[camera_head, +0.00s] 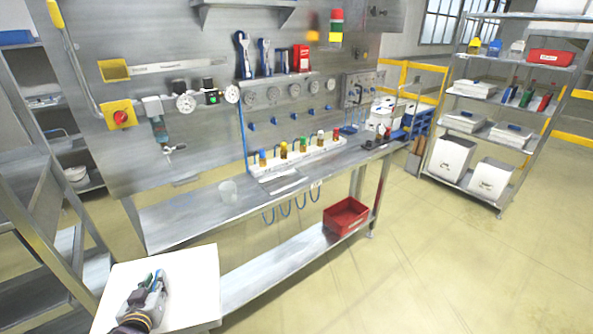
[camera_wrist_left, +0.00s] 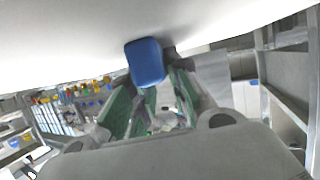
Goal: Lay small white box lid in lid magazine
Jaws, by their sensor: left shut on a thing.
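My left gripper (camera_head: 152,290) shows at the lower left of the head view, over a flat white lid (camera_head: 197,285). In the left wrist view the white lid (camera_wrist_left: 60,40) fills the top of the picture. A blue handle (camera_wrist_left: 147,62) on the lid sits between the green fingers of my left gripper (camera_wrist_left: 150,100), which is shut on it. In the head view my gripper hides this handle. I cannot make out with certainty which thing is the lid magazine. My right gripper is not in view.
A shelving unit (camera_head: 497,198) at the right holds white boxes (camera_head: 452,158). Open floor lies between.

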